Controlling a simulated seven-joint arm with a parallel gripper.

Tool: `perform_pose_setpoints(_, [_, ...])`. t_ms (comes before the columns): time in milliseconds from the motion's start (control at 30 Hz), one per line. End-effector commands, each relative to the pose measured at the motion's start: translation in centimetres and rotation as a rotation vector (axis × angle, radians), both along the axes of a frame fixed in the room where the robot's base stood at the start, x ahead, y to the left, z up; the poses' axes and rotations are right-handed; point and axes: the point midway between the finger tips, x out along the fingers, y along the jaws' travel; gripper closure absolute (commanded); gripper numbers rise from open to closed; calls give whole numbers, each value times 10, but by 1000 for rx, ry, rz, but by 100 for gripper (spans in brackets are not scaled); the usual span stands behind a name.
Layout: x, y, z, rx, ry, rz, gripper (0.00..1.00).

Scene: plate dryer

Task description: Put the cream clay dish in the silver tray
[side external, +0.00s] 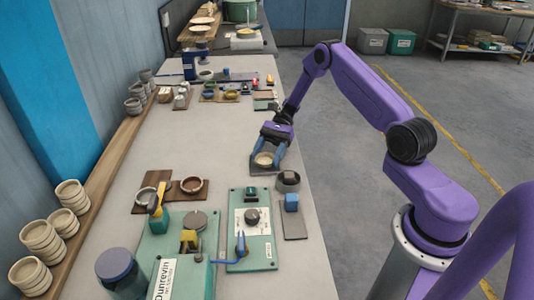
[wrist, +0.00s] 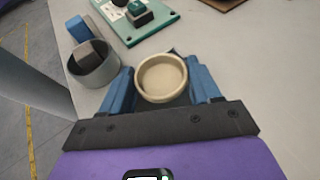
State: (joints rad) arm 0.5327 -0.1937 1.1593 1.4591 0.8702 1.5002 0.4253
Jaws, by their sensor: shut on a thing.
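The cream clay dish (side external: 264,159) is round and shallow, near the right edge of the long bench. My gripper (side external: 266,151) is shut on it, with a blue finger on each side. In the wrist view the dish (wrist: 161,77) sits upright and looks empty between the fingers (wrist: 162,86). A dark grey flat piece (side external: 257,170) shows under or just beside the dish. I cannot tell whether it is the silver tray, or whether the dish touches it. Another flat grey tray (side external: 294,225) lies nearer the camera, with a blue block (side external: 291,202) on it.
A grey bowl (side external: 288,181) stands close to my gripper; the wrist view shows a dark block in this bowl (wrist: 95,68). A green panel (side external: 252,232) and wooden boards (side external: 172,190) lie nearby. Stacked dishes (side external: 40,240) line the left. Mid-bench (side external: 195,140) is clear.

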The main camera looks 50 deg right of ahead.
Motion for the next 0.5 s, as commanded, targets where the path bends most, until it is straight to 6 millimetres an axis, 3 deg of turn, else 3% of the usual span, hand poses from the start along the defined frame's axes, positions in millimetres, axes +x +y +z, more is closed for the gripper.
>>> perform_pose_setpoints(200, [0,0,-4,0,-1,0,68])
perform_pose_setpoints(233, [0,0,-4,-1,-1,0,34])
perform_pose_setpoints(300, [0,0,-4,-1,-2,-1,12])
perform_pose_setpoints(333, [0,0,-4,-1,-2,-1,8])
perform_pose_setpoints(500, [2,1,-4,-2,-5,-3,8])
